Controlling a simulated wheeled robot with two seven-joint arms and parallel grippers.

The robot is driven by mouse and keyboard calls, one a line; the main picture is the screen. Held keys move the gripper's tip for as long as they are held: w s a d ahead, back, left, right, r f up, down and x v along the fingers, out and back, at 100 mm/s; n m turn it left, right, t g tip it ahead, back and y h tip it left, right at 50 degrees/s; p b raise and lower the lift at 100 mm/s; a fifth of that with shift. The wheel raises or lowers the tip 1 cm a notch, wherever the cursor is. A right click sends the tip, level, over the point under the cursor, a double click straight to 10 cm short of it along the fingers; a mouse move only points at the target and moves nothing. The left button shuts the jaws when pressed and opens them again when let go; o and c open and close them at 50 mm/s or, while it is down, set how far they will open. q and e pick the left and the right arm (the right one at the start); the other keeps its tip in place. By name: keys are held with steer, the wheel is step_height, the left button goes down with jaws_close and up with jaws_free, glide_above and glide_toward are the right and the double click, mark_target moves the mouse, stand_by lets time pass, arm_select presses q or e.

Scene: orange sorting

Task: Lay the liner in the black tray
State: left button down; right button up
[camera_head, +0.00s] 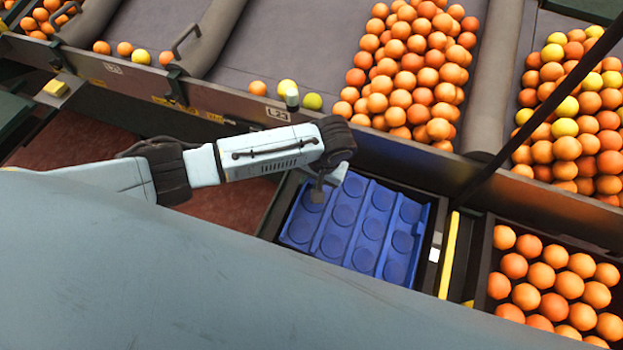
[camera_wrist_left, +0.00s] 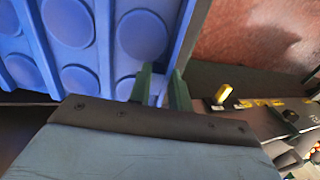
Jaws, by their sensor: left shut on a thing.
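The liner (camera_head: 352,232) is a blue sheet with rows of round cups. In the head view it lies within the outline of the black tray (camera_head: 437,238), whose dark rim shows along its right and left sides. I cannot tell whether it touches the tray floor or is held just above it. My left gripper (camera_head: 317,192) is at the liner's upper left part. In the left wrist view the gripper's fingers (camera_wrist_left: 162,90) are shut on the edge of the liner (camera_wrist_left: 85,45). The liner's lower left corner is hidden in the head view. My right gripper is not in view.
A crate full of oranges (camera_head: 550,280) stands right of the tray, past a yellow strip (camera_head: 448,255). A long dark conveyor rail (camera_head: 400,158) runs behind the tray. Heaped oranges (camera_head: 415,70) and a few loose fruits lie on the belt beyond. Reddish floor (camera_head: 230,203) shows left of the tray.

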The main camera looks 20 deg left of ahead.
arm_select(q)
steer(key=shift+f, duration=0.25)
steer(key=c, duration=1.3)
jaws_free()
steer(key=shift+r, duration=0.3)
steer(key=p+v, duration=0.2)
steer(key=v, duration=1)
